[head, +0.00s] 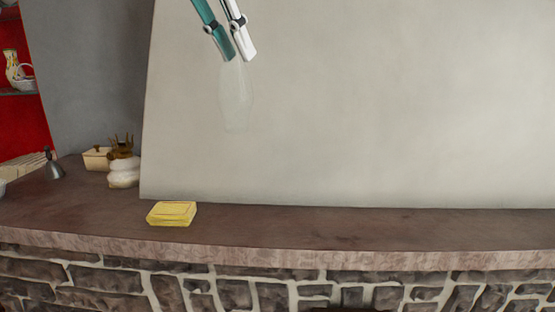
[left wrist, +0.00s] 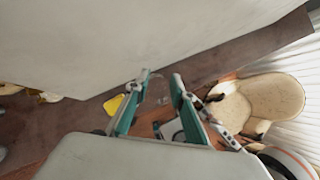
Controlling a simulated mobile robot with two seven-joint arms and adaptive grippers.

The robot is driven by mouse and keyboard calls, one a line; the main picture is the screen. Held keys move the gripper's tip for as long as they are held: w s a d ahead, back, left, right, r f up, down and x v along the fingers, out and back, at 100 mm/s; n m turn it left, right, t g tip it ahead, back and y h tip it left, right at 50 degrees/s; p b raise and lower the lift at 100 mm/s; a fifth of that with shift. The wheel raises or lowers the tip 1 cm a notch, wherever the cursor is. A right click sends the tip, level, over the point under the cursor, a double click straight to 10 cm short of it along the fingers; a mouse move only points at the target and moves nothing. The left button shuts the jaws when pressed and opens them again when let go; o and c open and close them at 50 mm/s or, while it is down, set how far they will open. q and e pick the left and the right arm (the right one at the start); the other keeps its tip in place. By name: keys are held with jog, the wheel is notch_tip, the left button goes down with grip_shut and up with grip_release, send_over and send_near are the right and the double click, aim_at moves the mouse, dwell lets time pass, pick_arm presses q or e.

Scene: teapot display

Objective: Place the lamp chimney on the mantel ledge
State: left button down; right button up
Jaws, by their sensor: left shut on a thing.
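The lamp chimney (head: 236,98) is a pale, see-through glass piece, hard to make out against the light wall. It hangs upright below my left gripper (head: 240,58), which is shut on its top end. They are in the upper middle of the head view, well above the ledge. In the left wrist view the left gripper's fingers (left wrist: 162,90) show, with the faint clear glass between them. The mantel ledge (head: 360,229) is a brown shelf over a stone front. It also shows in the left wrist view (left wrist: 70,118). My right gripper is not in view.
A yellow box (head: 171,213) lies on the ledge left of centre. A white pot (head: 124,172), a cream box (head: 96,158) and a grey cone-shaped item (head: 52,168) stand further left. The ledge right of the yellow box is clear. The wall (head: 380,100) rises behind it.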

aim_at(237, 129)
pick_arm(q)
notch_tip(237, 129, down, 10)
jog(key=shift+w+f+b, duration=0.1)
jog(key=shift+b, duration=0.85)
notch_tip(237, 129, down, 5)
jog(key=shift+r, duration=0.2)
notch_tip(237, 129, down, 5)
jog(key=shift+r+b, duration=0.1)
jog(key=shift+b, duration=0.2)
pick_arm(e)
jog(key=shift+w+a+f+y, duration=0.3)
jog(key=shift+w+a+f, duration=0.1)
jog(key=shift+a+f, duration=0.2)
pick_arm(q)
jog(key=c, duration=1.7)
grip_release()
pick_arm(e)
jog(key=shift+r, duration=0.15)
